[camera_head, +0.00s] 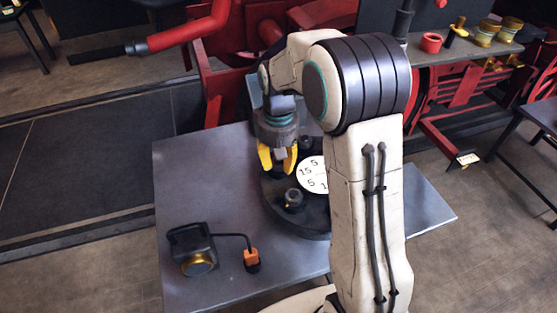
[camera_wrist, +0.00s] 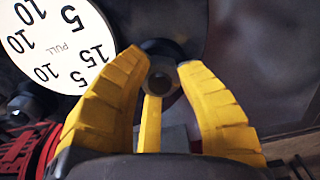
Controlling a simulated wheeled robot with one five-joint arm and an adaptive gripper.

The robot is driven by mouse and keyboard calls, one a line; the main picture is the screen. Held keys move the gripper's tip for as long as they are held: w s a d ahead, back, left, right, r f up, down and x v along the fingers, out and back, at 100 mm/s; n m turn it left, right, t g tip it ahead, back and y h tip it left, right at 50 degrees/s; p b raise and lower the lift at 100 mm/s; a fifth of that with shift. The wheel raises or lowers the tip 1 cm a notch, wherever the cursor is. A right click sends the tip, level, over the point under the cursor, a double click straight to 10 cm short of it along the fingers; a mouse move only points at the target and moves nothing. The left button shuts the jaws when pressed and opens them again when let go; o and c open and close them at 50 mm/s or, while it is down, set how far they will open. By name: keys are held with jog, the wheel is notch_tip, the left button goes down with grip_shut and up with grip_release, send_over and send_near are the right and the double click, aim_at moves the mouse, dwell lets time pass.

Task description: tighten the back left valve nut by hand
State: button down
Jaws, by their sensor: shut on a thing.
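A round dark valve body (camera_head: 272,210) stands on the grey table, with a white dial (camera_head: 312,174) marked with numbers on top. The dial also shows in the wrist view (camera_wrist: 62,42). My gripper (camera_head: 277,168) points down over the back left of the body, its yellow fingers closed in around the back left valve nut (camera_wrist: 165,82). In the wrist view the dark nut sits between the fingertips. In the head view the fingers hide it. A front left nut (camera_head: 293,200) stands clear of the gripper. My arm covers the right of the body.
A black device with a gold-rimmed face (camera_head: 196,250) lies on the table (camera_head: 180,170) at front left, cabled to an orange-and-black piece (camera_head: 251,260). Red machinery (camera_head: 215,60) stands behind. A shelf at back right holds a red ring (camera_head: 431,43) and brass parts (camera_head: 485,33).

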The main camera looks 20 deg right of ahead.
jog(key=c, duration=0.8)
grip_release()
jog(key=shift+r, duration=0.1)
notch_tip(320, 180, up, 12)
dwell(0.4)
